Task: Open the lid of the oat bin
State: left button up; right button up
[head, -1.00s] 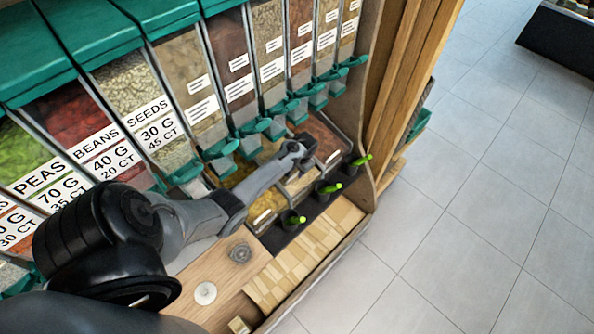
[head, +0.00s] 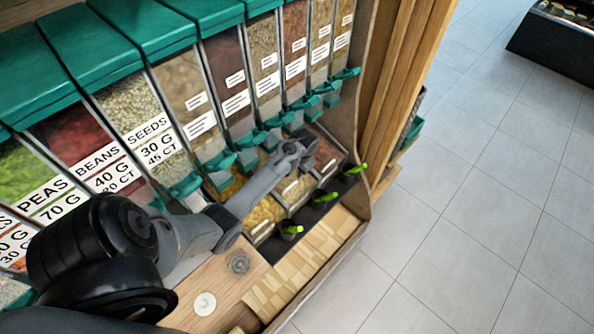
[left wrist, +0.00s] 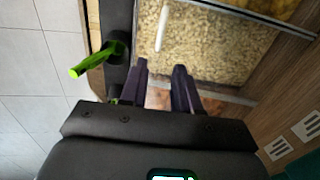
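My left gripper (head: 306,152) reaches over the row of low bins at the front of the dispenser shelf. In the left wrist view its two dark fingers (left wrist: 161,75) are apart with nothing between them. Just beyond the fingertips is a bin of pale, oat-like flakes (left wrist: 212,48). A white bar (left wrist: 163,25), perhaps a lid handle, lies over the flakes, apart from the fingers. A tan-filled bin (head: 296,192) shows beside the arm in the head view; I cannot tell if it is the same one. My right gripper is out of view.
Green-handled scoops (head: 325,197) stand in a dark strip along the bins' front. Tall dispensers with teal spouts (head: 215,162) rise behind the arm. A wooden side panel (head: 400,80) closes the right end. A wooden counter (head: 205,275) lies nearer, with open tiled floor to the right.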

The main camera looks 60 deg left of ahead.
pick_arm(q)
jog(key=shift+w, duration=0.2)
jog(key=shift+c, duration=1.1)
jog(key=w+t, duration=0.1)
jog(key=w, duration=0.1)
jog(key=w+f+t+b, duration=0.1)
jog(key=w, duration=0.2)
jog(key=w+f+n+t+b, duration=0.1)
jog(key=w, duration=0.1)
jog(key=shift+w+t, duration=0.25)
jog(key=shift+t, duration=0.15)
grip_shut()
jog(key=w+f+n+t+y+b, duration=0.1)
jog(key=w+f+t+y+b, duration=0.1)
jog(key=w+y, duration=0.15)
jog(key=s+d+m+g+y+b, duration=0.2)
jog(key=s+d+g+y+b, duration=0.2)
jog(key=s+d+g, duration=0.65)
jog(key=s+a+f+t+b, duration=0.2)
jog(key=a+f+b, duration=0.3)
jog(key=a+f, duration=0.2)
jog(key=shift+a+f+b, duration=0.15)
jog(key=shift+a+b, duration=0.2)
jog(key=shift+a, duration=0.8)
